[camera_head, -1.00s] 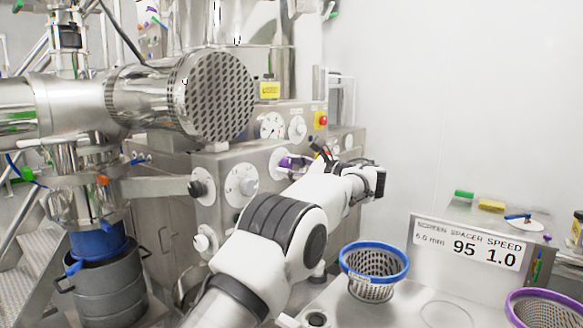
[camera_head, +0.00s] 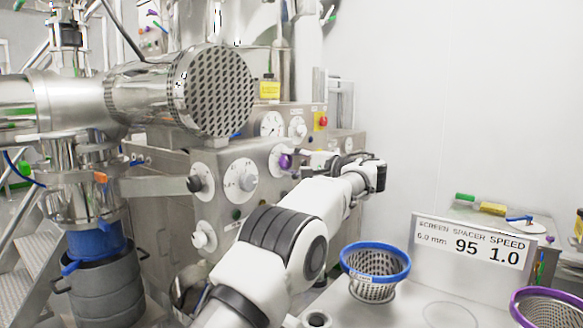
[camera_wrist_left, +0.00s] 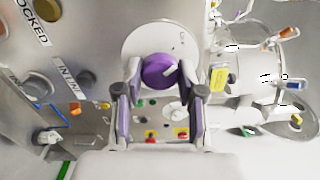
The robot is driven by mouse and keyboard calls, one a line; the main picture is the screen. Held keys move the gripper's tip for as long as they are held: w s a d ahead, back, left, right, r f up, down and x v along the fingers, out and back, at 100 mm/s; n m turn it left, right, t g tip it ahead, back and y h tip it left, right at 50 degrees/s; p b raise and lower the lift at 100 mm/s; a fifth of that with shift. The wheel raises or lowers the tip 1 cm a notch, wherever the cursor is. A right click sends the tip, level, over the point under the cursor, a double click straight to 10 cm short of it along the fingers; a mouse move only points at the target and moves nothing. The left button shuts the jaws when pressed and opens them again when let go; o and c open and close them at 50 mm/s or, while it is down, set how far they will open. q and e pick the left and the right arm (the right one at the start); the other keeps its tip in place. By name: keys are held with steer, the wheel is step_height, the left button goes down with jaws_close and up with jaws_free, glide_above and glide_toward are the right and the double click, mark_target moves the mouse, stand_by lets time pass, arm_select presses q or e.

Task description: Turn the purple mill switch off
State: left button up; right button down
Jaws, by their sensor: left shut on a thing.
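The purple mill switch (camera_head: 286,161) is a round knob on a white dial on the front of the steel machine. My left gripper (camera_head: 296,163) is at the knob, coming from the right. In the left wrist view the fingers of my left gripper (camera_wrist_left: 160,92) stand on either side of the knob, shut on it. The exact contact at the fingertips is hard to see. My right gripper is not in view.
Other dials (camera_head: 241,180) and a red button (camera_head: 320,121) are on the same machine. A perforated steel cylinder (camera_head: 217,92) juts out above left. A blue-rimmed basket (camera_head: 374,272) and a sign (camera_head: 470,246) stand on the table at the right.

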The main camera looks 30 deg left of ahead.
arm_select(q)
steer(key=shift+r+n, duration=0.2)
steer(key=shift+n, duration=0.6)
steer(key=o, duration=1.1)
steer(key=shift+a, duration=0.1)
steer(key=shift+o, duration=0.2)
steer(key=shift+a+f, duration=0.15)
steer(key=d, duration=1.2)
steer(key=shift+s, duration=0.4)
